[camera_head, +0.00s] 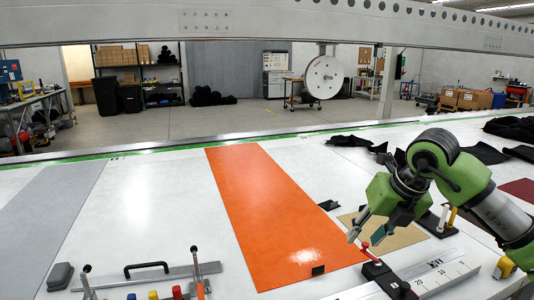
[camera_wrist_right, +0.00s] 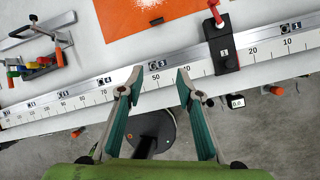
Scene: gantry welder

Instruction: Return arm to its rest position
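My right arm, green and grey, comes in from the right in the head view. Its gripper (camera_head: 364,238) points down and to the left over the front right of the white table (camera_head: 150,205). In the right wrist view the fingers of this gripper (camera_wrist_right: 161,73) are spread apart with nothing between them. They hang over the table's front edge and a long ruler rail (camera_wrist_right: 95,98). A black stop block with a red lever (camera_wrist_right: 226,55) sits on the rail, to the right of the fingers and apart from them. My left gripper is not in view.
An orange sheet (camera_head: 262,208) and a grey sheet (camera_head: 45,220) lie on the table. Clamps (camera_head: 197,275) and a black-handled bar (camera_head: 148,268) lie at the front. Black cloth (camera_head: 483,150) lies at the right. The white surface between the two sheets is clear.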

